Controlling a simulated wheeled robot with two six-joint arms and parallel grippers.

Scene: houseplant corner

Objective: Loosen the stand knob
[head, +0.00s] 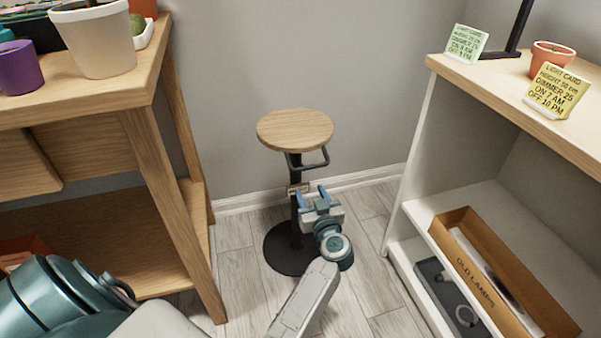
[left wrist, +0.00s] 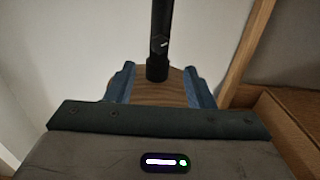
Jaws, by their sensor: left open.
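The stand has a round wooden top (head: 295,130), a black post (head: 295,230) and a round black base (head: 287,256). The wooden top (left wrist: 160,94) and the post (left wrist: 161,20) also show in the left wrist view. A small dark knob-like part (left wrist: 158,43) sits on the post there; I cannot make it out clearly in the head view. My left gripper (head: 311,195) is beside the post, below the top, open and empty. Its blue fingers (left wrist: 160,85) are spread to either side of the post in the left wrist view, apart from the knob. My right gripper is not in view.
A black loop handle (head: 312,164) juts out under the stand's top. A wooden plant bench (head: 150,75) stands at left. A white shelf unit (head: 412,165) with a cardboard box (head: 480,280) stands at right. Floor is open around the base.

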